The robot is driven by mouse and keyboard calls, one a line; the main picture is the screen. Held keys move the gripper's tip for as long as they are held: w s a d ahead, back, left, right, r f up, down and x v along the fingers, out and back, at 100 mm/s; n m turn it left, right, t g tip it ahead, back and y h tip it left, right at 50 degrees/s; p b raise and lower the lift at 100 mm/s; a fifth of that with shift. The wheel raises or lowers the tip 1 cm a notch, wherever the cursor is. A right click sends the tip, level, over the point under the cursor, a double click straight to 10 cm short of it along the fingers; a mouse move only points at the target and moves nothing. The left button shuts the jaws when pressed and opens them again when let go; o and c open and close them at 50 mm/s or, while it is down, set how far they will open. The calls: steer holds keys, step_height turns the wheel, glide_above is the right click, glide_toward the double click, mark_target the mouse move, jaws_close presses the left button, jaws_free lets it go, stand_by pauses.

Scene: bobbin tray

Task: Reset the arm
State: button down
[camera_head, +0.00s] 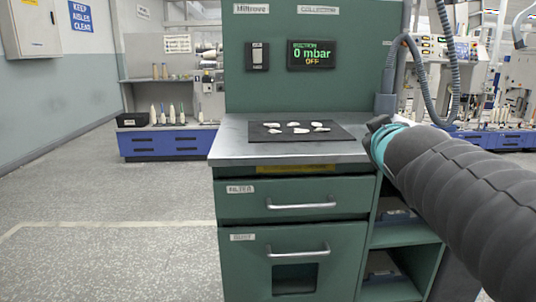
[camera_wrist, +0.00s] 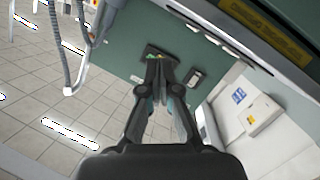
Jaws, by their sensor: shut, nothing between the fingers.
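My arm comes in from the right in the head view, wrapped in a dark ribbed sleeve with a teal band. My gripper (camera_head: 378,124) is at the right edge of the metal worktop, mostly hidden behind the arm. In the wrist view my gripper (camera_wrist: 159,98) is shut, its fingers together with nothing between them. The fingers point toward the green back panel (camera_wrist: 120,50), with the small display (camera_wrist: 157,54) behind their tips.
A green cabinet (camera_head: 290,197) with drawers carries the worktop (camera_head: 228,146). A dark mat (camera_head: 258,135) with several white pieces lies on it. A grey hose (camera_head: 442,65) hangs at the right. Open shelves (camera_head: 405,235) are below. The floor at left is clear.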

steer(key=s+a+f+m+g+y+p, duration=0.1)
steer(key=s+a+f+m+g, duration=0.3)
steer(key=s+f+g, duration=0.6)
steer(key=s+a+f+y, duration=0.1)
steer(key=s+f, duration=1)
steer(key=f, duration=0.4)
steer(key=shift+s+f+y, duration=0.2)
steer(key=shift+s+y, duration=0.2)
